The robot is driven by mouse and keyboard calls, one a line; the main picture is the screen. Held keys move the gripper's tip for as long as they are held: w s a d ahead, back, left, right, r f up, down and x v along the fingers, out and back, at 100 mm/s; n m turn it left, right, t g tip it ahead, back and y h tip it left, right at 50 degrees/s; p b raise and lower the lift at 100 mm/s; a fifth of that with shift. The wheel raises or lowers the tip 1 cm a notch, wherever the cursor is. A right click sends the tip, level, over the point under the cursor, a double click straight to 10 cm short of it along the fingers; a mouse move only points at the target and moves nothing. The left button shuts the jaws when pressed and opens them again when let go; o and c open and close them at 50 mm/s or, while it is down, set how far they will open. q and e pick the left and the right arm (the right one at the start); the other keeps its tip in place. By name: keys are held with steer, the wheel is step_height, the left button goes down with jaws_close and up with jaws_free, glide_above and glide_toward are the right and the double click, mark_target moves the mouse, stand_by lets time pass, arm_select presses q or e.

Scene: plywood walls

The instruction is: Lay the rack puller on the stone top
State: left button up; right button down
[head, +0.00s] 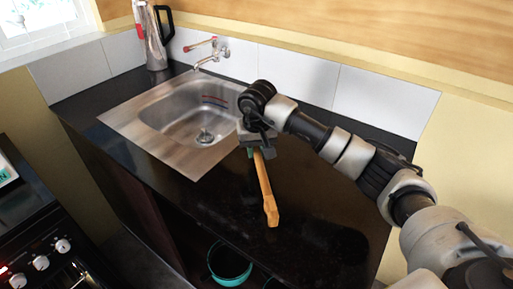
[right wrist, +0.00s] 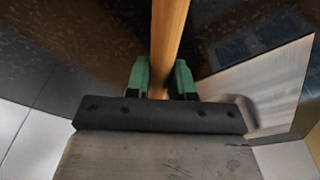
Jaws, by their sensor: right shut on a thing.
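The rack puller (head: 265,188) is a light wooden stick with a notched end. It also shows in the right wrist view (right wrist: 169,40), running up and out of the picture from between the fingers. My right gripper (head: 254,151) is shut on one end of it, with green fingertips (right wrist: 161,82) on both sides. The stick points toward the front edge of the black speckled stone top (head: 190,190). I cannot tell whether it touches the stone or hangs just above it. My left gripper is not in view.
A steel sink (head: 185,118) is set in the top to the left of the gripper, under a wall tap (head: 213,52). A metal jug (head: 152,40) stands in the back corner. A stove (head: 45,245) is at lower left. A teal bowl (head: 230,280) sits below the top. The stone to the right is clear.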

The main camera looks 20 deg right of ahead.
steer(key=shift+f, duration=0.35)
steer(key=shift+f, duration=0.15)
steer(key=c, duration=1)
jaws_free()
steer(key=r, duration=0.4)
steer(key=s+r, duration=0.1)
steer(key=r, duration=0.3)
steer(key=r+b, duration=0.1)
steer(key=r, duration=0.3)
steer(key=shift+s+a+r, duration=0.15)
steer(key=shift+s+a, duration=0.05)
steer(key=shift+s, duration=0.05)
